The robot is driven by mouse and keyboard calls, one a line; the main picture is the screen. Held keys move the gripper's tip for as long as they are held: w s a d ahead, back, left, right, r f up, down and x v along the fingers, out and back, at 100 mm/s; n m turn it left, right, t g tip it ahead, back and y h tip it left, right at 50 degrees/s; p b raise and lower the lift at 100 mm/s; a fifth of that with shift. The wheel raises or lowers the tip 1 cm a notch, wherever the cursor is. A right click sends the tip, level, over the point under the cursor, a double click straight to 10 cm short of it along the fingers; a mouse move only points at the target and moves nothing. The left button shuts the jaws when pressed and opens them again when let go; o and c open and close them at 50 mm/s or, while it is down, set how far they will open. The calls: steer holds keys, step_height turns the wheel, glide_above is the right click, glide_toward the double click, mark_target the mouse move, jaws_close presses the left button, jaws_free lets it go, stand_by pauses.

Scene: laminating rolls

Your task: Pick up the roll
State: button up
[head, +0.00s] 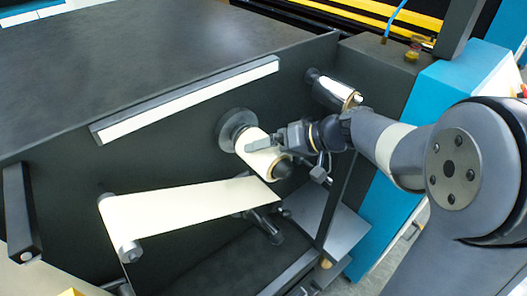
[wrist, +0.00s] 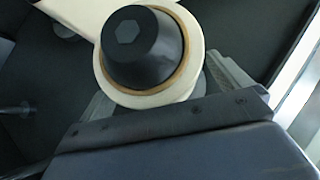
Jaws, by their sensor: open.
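The cream roll (head: 256,148) sits on a spindle that sticks out from the dark machine panel. A black cone (head: 283,168) caps its near end. In the wrist view the roll (wrist: 197,60) shows end-on, with a brown core ring around the black cone (wrist: 143,48). My gripper (head: 268,152) is at the roll in the head view. In the wrist view my gripper (wrist: 163,95) is open, with one finger on the left and one on the right of the roll. The roll partly hides the fingertips, and I cannot tell whether they touch it.
A cream web (head: 190,206) stretches below the roll towards a lower-left roller (head: 122,243). A shiny roller (head: 333,93) sticks out above right of my gripper. A pale-faced bar (head: 188,98) is fixed on the panel at upper left. A blue cabinet side (head: 432,95) stands at right.

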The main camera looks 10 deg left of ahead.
steer(key=shift+c, duration=0.5)
steer(key=c, duration=1.2)
steer(key=shift+b, duration=0.6)
steer(key=s+d+b, duration=0.4)
steer(key=s+d, duration=0.8)
steer(key=d, duration=0.1)
steer(key=shift+d+r, duration=0.15)
steer(key=shift+d, duration=0.1)
